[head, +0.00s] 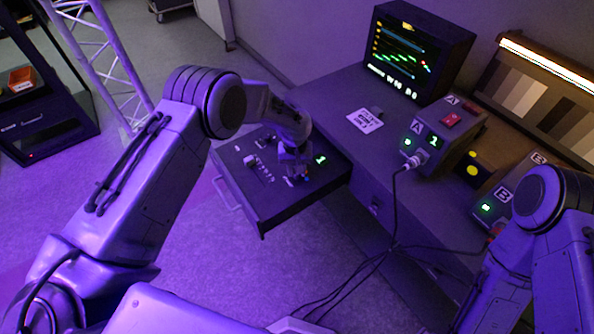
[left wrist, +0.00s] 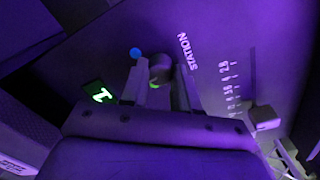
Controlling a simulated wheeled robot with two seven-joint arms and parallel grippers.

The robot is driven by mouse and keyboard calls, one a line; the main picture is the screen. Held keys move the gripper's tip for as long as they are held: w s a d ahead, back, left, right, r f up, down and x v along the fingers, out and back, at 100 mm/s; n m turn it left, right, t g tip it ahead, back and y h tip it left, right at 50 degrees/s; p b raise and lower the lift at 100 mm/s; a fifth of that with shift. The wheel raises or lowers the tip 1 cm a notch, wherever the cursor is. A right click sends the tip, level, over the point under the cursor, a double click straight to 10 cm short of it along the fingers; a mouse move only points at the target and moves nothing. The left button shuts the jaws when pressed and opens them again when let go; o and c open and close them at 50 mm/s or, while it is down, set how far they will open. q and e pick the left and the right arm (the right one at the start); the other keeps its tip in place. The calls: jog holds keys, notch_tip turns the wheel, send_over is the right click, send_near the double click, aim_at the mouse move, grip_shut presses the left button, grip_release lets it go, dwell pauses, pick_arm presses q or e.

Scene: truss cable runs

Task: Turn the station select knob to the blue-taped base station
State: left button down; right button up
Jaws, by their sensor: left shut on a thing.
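My left gripper (head: 294,176) is over the open drawer panel (head: 262,208). In the left wrist view its fingers (left wrist: 158,84) are on either side of the dark station knob (left wrist: 160,66), shut on it. A round blue mark (left wrist: 136,54) lies on the panel beside the knob, near the left finger. The word STATION (left wrist: 187,50) is printed on the other side. A small green digit display (left wrist: 98,91) is lit on the panel. Base station A (head: 432,140) and base station B (head: 497,205) stand on the desk; I cannot make out blue tape on either. My right gripper is not in view.
A second control with a printed scale (left wrist: 230,82) is on the same panel. A monitor (head: 415,52) and a white card (head: 365,120) are on the desk. A cable (head: 394,215) hangs from station A to the floor. A truss (head: 100,60) stands at the left.

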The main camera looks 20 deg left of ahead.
pick_arm(q)
jog(key=m+b, duration=0.1)
jog(key=m, duration=0.5)
jog(key=shift+w+m, duration=0.1)
jog(key=shift+m, duration=0.2)
jog(key=m+b, duration=0.1)
jog(key=m, duration=0.4)
jog(key=shift+r, duration=0.1)
dwell(0.3)
jog(key=c, duration=0.8)
grip_release()
jog(key=shift+c, duration=0.2)
notch_tip(320, 180, up, 11)
jog(key=b, duration=0.1)
jog(key=shift+a+f+b, duration=0.15)
jog(key=shift+f+b, duration=0.05)
jog(key=shift+b, duration=0.15)
jog(key=shift+w, duration=0.1)
